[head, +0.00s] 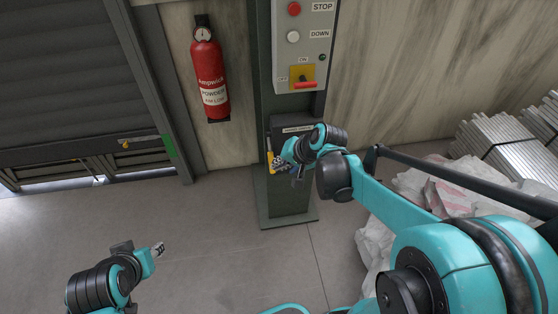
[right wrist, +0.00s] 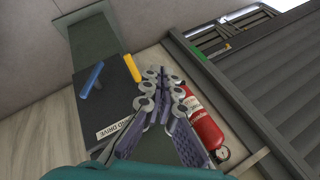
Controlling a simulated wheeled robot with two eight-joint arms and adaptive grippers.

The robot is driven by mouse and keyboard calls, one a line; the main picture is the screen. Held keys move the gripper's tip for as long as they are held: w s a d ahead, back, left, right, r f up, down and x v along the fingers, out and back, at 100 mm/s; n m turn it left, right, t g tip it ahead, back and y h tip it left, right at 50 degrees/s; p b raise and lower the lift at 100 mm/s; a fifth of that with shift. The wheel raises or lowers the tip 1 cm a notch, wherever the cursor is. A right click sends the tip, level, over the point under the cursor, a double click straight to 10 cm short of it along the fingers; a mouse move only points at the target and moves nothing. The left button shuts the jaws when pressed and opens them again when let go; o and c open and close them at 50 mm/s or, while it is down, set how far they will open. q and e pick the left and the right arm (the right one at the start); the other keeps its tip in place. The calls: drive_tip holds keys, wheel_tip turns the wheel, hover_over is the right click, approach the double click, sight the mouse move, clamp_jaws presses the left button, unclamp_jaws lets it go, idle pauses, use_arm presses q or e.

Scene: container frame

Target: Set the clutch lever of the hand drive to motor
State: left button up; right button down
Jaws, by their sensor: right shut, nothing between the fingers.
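The dark hand drive box (head: 283,126), with its label (right wrist: 113,130), sits low on the green-grey column (head: 289,201). A yellow lever (right wrist: 132,68) is at one side of the box, and it also shows in the head view (head: 270,162). A blue handle (right wrist: 91,78) sticks out from the box face. I cannot tell which setting the clutch stands at. My right gripper (right wrist: 161,76) is shut and empty, in front of the box near the yellow lever; the arm hides part of the box in the head view. My left gripper (head: 158,249) is low on the left, away from the column.
Above the box is a grey control panel (head: 316,45) with a red stop button, a white button and a red switch on yellow. A fire extinguisher (head: 209,78) hangs left of the column. White sacks (head: 455,190) and metal bars (head: 503,143) lie right. Floor at left is clear.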

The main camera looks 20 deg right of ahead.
drive_tip(key=w+d+f+m+t+y+p, duration=0.1)
drive_tip(key=w+d+f+m+y, duration=0.25)
drive_tip(key=w+d+f, duration=0.45)
drive_tip(key=m+t+y, duration=0.2)
drive_tip(key=m, duration=0.3)
approach(270, 154)
drive_tip(key=shift+h, duration=0.25)
drive_tip(key=d+f, duration=0.1)
drive_tip(key=s+d+f, duration=0.1)
drive_tip(key=d+f+p, duration=0.1)
drive_tip(key=shift+s+f, duration=0.3)
drive_tip(key=shift+s, duration=0.05)
drive_tip(key=b+x, duration=0.3)
drive_tip(key=x, duration=0.7)
drive_tip(key=shift+b, duration=0.3)
drive_tip(key=shift+r, duration=0.1)
